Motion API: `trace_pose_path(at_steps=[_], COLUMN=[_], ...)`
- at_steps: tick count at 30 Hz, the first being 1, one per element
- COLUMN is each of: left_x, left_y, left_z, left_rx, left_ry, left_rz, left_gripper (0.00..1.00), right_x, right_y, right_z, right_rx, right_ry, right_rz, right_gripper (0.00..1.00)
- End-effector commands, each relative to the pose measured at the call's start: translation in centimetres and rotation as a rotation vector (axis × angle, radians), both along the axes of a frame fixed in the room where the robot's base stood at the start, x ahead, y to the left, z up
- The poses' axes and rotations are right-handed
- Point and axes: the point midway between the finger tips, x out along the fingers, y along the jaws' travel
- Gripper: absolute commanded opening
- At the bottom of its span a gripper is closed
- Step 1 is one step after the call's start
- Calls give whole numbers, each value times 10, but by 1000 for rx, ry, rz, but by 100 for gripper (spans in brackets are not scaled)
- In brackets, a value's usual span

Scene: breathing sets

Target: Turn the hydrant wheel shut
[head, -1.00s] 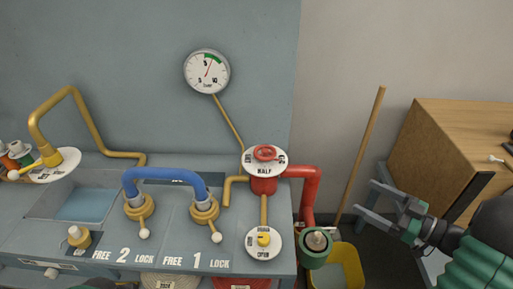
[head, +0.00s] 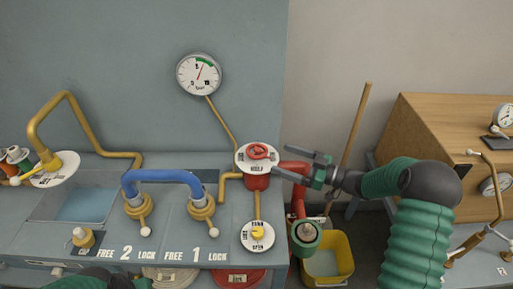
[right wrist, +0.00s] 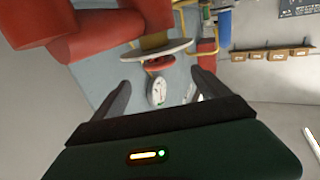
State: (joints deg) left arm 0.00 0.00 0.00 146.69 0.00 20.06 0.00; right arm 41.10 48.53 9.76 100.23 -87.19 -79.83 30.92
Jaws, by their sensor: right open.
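The hydrant wheel (head: 258,152) is a small red handwheel above a white round plate (head: 249,166) with lettering, on top of a red hydrant body (head: 257,183). My right gripper (head: 281,162) is open and empty, just right of the wheel, its fingers pointing left toward it. The fingers appear apart from the wheel. In the right wrist view the red wheel (right wrist: 160,63) shows beyond and between the two open fingers (right wrist: 160,78), by the white plate (right wrist: 150,51). My left gripper does not show; only a dark green part of my left arm appears at the bottom edge.
A red pipe (head: 293,168) leaves the hydrant on the right, close to my right gripper. A blue hose (head: 163,175) and a yellow knob (head: 257,232) are on the bench. A yellow bucket (head: 332,265), a wooden pole (head: 355,135) and a wooden cabinet (head: 400,125) stand right.

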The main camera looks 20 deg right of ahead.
Motion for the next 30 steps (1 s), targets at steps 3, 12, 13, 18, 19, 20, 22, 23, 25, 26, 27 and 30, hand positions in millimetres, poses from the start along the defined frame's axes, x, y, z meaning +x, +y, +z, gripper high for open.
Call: trace_pose_path(at_steps=[3, 12, 13, 18, 19, 20, 22, 23, 25, 26, 27, 30], left_x=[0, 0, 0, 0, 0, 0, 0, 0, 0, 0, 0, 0], left_y=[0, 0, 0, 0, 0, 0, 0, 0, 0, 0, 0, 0], left_z=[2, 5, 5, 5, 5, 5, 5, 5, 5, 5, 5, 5], left_rx=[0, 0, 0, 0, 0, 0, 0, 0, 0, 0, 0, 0], left_ry=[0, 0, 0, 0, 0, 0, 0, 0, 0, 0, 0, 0], left_rz=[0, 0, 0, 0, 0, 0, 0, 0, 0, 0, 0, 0], left_gripper=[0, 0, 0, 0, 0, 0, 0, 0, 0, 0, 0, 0], right_x=[22, 62, 64, 68, 68, 68, 68, 68, 68, 68, 68, 68], right_y=[25, 69, 71, 75, 75, 75, 75, 75, 75, 75, 75, 75], right_z=[1, 1, 1, 0, 0, 0, 0, 0, 0, 0, 0, 0], right_rx=[1, 0, -1, -1, -1, -1, -1, -1, -1, -1, -1, -1], right_ry=[-1, -1, -1, -1, -1, -1, -1, -1, -1, -1, -1, -1], right_rz=[3, 1, 0, 0, 0, 0, 0, 0, 0, 0, 0, -1], right_gripper=[86, 86, 86, 86, 86, 86, 86, 86, 77, 73, 68, 55])
